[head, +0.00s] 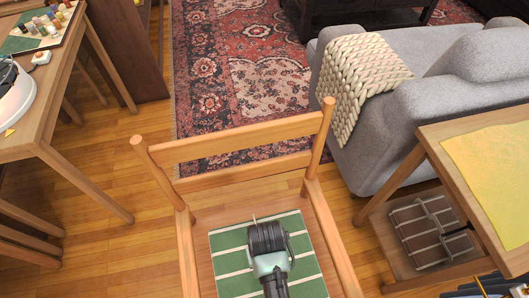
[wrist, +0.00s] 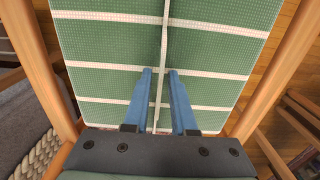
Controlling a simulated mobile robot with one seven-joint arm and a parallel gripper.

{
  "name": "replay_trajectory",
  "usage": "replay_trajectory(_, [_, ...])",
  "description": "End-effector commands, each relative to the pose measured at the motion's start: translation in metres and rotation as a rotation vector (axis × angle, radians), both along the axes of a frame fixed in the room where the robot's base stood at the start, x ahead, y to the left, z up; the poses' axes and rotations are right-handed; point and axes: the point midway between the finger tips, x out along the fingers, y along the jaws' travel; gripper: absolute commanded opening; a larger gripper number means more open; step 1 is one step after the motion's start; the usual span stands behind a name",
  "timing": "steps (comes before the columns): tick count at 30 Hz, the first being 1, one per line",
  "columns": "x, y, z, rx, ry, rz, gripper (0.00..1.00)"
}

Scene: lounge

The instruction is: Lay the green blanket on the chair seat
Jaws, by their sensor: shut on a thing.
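The green blanket (head: 228,262) with white stripes is spread flat over the seat area of the wooden chair (head: 235,140), between its side rails. It fills much of the wrist view (wrist: 100,55). My gripper (head: 268,240) is above the blanket, in front of the chair's backrest. In the wrist view, the blue fingers of my gripper (wrist: 160,75) are shut on a raised ridge along the blanket's middle. The gripper hides part of the blanket in the head view. I cannot tell whether the blanket rests fully on the seat.
A grey sofa (head: 440,85) with a cream knitted throw (head: 358,75) stands at upper right. A side table with a yellow cloth (head: 490,165) is at right, a folded striped cloth (head: 425,235) on its shelf. A wooden desk (head: 75,130) stands left. A patterned rug (head: 235,75) lies behind.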

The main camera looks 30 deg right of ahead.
Motion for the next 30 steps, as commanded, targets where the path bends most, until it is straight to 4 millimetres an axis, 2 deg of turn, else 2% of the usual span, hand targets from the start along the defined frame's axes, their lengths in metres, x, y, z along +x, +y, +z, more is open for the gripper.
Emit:
replay_trajectory(1, [0.0, 0.0, -0.011, 0.0, 0.001, 0.0, 0.0])
replay_trajectory(6, [0.0, 0.0, -0.042, 0.0, 0.001, 0.0, 0.0])
replay_trajectory(14, [0.001, 0.0, -0.063, 0.0, -0.001, 0.0, 0.0])
replay_trajectory(20, [0.0, 0.0, -0.09, 0.0, 0.0, 0.0, 0.0])
replay_trajectory(30, [0.001, 0.0, -0.094, -0.001, -0.002, 0.0, 0.0])
